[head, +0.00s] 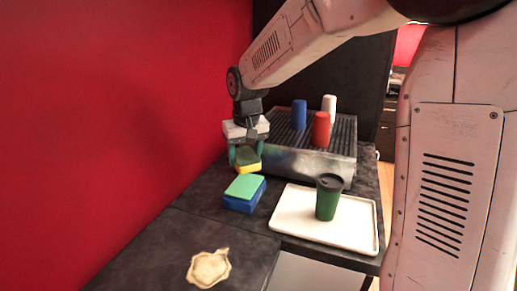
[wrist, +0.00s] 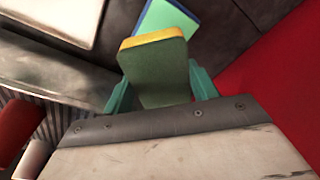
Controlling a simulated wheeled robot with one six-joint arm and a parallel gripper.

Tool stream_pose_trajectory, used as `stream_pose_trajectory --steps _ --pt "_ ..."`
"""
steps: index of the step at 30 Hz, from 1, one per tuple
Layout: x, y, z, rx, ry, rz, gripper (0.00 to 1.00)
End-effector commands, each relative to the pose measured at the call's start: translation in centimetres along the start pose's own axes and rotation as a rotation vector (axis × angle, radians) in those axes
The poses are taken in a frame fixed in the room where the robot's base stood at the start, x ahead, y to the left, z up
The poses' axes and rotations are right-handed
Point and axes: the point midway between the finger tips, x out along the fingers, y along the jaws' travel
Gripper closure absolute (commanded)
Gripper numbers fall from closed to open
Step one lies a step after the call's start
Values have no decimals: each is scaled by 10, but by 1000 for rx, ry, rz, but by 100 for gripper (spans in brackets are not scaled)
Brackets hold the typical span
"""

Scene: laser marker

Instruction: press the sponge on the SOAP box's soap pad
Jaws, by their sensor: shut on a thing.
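My gripper (head: 246,154) is shut on a sponge (head: 248,168), green with a yellow layer. In the wrist view the sponge (wrist: 157,75) sits between the two teal fingers of the gripper (wrist: 158,78). A blue box with a green pad on top (head: 245,187) stands on the dark counter, nearer the head camera than the sponge; I take it as the SOAP box, though no label is readable. In the wrist view the box (wrist: 168,18) lies beyond the sponge's yellow edge, which partly covers it. The sponge appears raised and apart from the pad.
A white tray (head: 290,228) with a green lidded cup (head: 328,197) lies right of the box. A grilled machine (head: 310,160) behind carries blue (head: 299,114), red (head: 320,129) and white (head: 329,107) cups. A beige splat-shaped piece (head: 208,268) lies in front. A red wall (head: 110,110) borders the left.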

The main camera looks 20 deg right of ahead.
Motion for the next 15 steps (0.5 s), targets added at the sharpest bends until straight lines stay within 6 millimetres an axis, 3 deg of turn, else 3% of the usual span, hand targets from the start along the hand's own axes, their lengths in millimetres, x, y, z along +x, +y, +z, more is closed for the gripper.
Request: stream_pose_trajectory --steps 15 --pt "44 -8 7 -12 -3 -1 60"
